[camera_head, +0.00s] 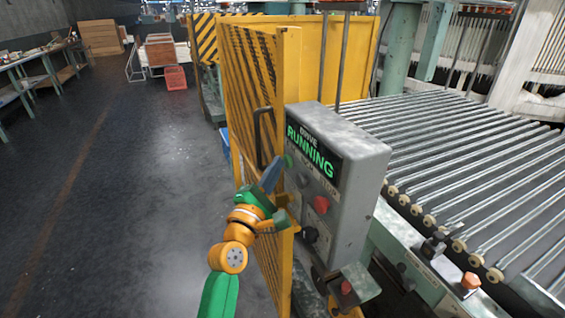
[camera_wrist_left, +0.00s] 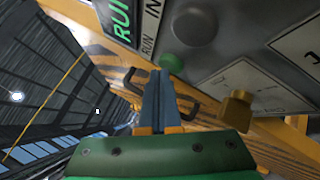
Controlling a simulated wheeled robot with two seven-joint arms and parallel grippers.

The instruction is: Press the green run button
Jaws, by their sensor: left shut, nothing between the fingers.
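A grey control box (camera_head: 352,160) stands on the yellow guard. Its display (camera_head: 313,157) reads "DRIVE RUNNING" in green letters. The small green run button (camera_head: 288,160) sits at the left of the box face, under the display. My left gripper (camera_head: 279,163) is shut and empty, its fingertips right at the button. In the left wrist view, the green button (camera_wrist_left: 172,63) shows just beyond the tips of the closed fingers (camera_wrist_left: 165,76). I cannot tell whether they touch it. My right gripper is not in view.
A yellow mesh guard (camera_head: 255,85) with a handle stands close behind my left gripper. A roller conveyor (camera_head: 470,150) runs at the right. The floor at left is clear.

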